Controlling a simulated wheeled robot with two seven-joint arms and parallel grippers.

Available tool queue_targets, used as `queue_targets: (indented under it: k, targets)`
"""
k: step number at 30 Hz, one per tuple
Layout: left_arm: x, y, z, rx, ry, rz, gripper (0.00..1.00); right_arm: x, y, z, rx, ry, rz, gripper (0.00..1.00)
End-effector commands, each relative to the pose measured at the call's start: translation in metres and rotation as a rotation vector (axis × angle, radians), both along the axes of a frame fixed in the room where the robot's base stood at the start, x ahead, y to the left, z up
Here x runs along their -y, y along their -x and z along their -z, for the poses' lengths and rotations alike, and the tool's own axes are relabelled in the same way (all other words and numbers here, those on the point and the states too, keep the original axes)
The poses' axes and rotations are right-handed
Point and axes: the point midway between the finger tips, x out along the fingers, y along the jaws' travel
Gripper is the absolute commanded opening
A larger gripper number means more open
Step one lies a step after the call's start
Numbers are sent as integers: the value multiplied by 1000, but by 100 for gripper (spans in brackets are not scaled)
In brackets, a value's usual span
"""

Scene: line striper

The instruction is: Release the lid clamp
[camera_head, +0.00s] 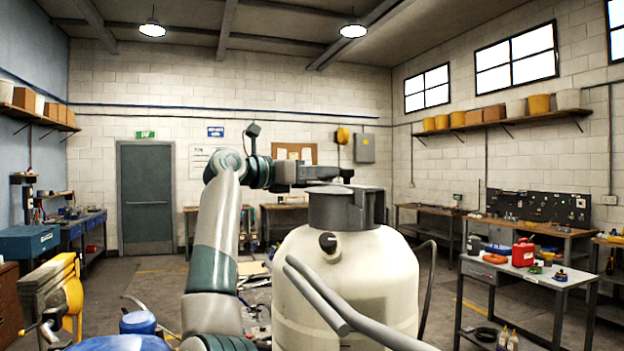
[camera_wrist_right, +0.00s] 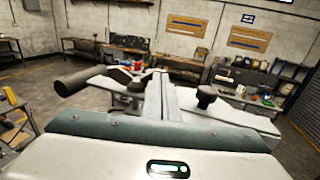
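The cream tank (camera_head: 345,275) stands in the middle of the head view with a dark grey lid (camera_head: 340,210) on its top. A black knob shows on the tank's shoulder. A black handle shows at left and a black knob at right there. I cannot make out the lid clamp clearly. My left gripper is not in view.
Grey bars (camera_head: 330,300) cross in front of the tank. A blue rounded part (camera_head: 142,323) and a yellow part (camera_head: 62,290) are at lower left. A workbench (camera_head: 535,272) with a red can (camera_head: 523,252) stands at right. Open floor lies behind on the left.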

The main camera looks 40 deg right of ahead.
Motion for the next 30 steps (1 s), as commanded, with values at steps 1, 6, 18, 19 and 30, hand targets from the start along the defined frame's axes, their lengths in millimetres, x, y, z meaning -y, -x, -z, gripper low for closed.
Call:
queue_targets:
  k: [1,6,18,19,30]
  targets:
    - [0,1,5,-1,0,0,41,2,2,3,1,-2,1,0]
    - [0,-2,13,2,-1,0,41,8,7,3,0,-2,1,0]
    - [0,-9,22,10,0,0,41,20,15,1,0,-1,2,0]
    - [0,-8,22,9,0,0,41,20,15,1,0,-1,2,0]
    - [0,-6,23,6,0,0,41,23,16,0,0,-1,2,0]
